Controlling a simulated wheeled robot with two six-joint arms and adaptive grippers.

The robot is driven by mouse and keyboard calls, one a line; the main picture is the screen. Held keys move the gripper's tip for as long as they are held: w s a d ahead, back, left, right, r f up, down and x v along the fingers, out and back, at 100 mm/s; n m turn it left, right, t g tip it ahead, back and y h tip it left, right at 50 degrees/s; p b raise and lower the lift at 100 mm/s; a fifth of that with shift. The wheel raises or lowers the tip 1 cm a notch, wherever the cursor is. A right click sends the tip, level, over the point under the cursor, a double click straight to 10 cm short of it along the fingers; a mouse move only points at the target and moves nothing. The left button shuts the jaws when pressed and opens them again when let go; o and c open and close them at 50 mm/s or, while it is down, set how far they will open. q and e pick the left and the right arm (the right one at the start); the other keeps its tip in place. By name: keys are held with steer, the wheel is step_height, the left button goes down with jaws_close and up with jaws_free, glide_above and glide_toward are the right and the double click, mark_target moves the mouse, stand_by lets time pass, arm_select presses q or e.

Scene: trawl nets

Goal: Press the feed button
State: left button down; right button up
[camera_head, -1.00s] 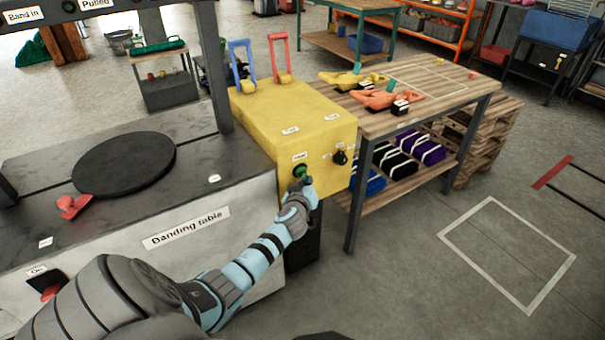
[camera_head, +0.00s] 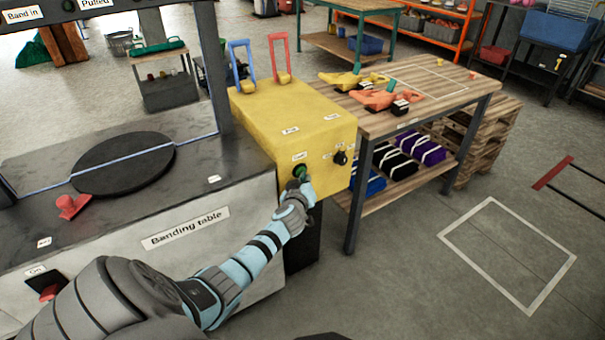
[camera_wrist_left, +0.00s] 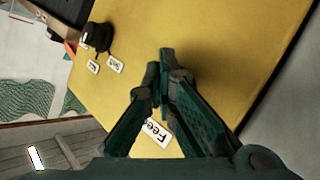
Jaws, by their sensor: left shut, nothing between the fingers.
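The feed button (camera_head: 299,171), green, is on the front of the yellow box (camera_head: 325,123) at the right end of the banding table (camera_head: 215,255). My left gripper (camera_head: 304,178) is shut and empty, with its fingertips at the button and partly covering it. I cannot tell how far the button is pushed in. In the left wrist view, the closed fingers (camera_wrist_left: 165,80) point at the yellow face and partly cover the "Feed" label (camera_wrist_left: 157,131). The button is hidden there. My right gripper is not in view.
A black knob (camera_head: 340,158) sits right of the button. Blue (camera_head: 241,58) and red (camera_head: 280,57) handles stand on the box. A black disc (camera_head: 123,163) and a red knob (camera_head: 72,206) are on the banding table. A wooden table (camera_head: 440,90) stands to the right.

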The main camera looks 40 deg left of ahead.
arm_select(q)
steer(key=shift+d, duration=0.1)
steer(key=shift+s+d, duration=0.3)
steer(key=shift+d, duration=0.5)
steer(key=shift+s+d, duration=0.25)
steer(key=shift+d, duration=0.55)
steer(key=shift+s+d, duration=0.25)
steer(key=shift+d, duration=0.55)
steer(key=shift+s+d, duration=0.25)
steer(key=shift+d, duration=0.55)
